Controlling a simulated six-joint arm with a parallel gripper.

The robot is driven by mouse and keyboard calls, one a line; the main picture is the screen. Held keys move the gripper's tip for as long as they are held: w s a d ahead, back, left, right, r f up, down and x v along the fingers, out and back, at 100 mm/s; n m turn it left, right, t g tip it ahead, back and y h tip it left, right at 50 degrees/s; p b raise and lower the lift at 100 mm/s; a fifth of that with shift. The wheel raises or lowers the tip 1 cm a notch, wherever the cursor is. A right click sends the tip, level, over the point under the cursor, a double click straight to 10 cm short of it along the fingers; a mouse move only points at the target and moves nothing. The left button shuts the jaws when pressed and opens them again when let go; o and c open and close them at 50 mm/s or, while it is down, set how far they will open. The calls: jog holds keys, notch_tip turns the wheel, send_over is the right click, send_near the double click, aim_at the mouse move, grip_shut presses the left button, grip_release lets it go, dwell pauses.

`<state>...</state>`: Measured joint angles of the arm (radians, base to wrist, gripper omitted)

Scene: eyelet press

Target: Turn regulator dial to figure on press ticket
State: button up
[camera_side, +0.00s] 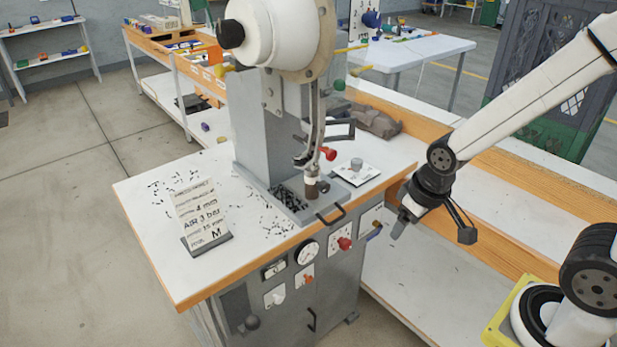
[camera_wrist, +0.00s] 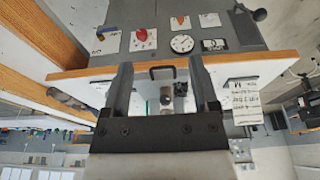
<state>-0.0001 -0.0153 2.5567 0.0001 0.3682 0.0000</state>
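A small meter (camera_side: 274,269), a white knob (camera_side: 276,297) and a black handle (camera_side: 311,320) are also on the front. A black bail handle (camera_side: 331,215) sticks out at the table edge. A wooden-edged bench (camera_side: 500,240) runs behind my arm.

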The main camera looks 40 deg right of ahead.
jog(key=shift+o, duration=0.3)
jog(key=shift+w+v, duration=0.25)
jog(key=shift+v, duration=0.9)
jog(key=shift+w+v, duration=0.25)
jog(key=shift+v, duration=0.9)
jog(key=w+d+m+t+h, duration=0.1)
jog(key=w+d+m+t, duration=0.2)
jog(key=w+m+t, duration=0.3)
jog(key=w+d+m+t+h, duration=0.1)
jog(key=w+d+m+t, duration=0.3)
jog(key=w+t, duration=0.4)
jog(key=t, duration=0.1)
send_near(347, 247)
jog(key=w, duration=0.2)
jog(key=shift+d+f+h, duration=0.15)
jog(key=shift+f+h, duration=0.1)
jog(key=shift+h, duration=0.05)
jog(key=shift+w+d, duration=0.15)
jog(key=shift+w, duration=1.15)
jog(key=shift+w+d, duration=0.2)
jog(key=shift+w, duration=1.1)
jog(key=shift+w+d, duration=0.15)
jog(key=shift+w, duration=1.1)
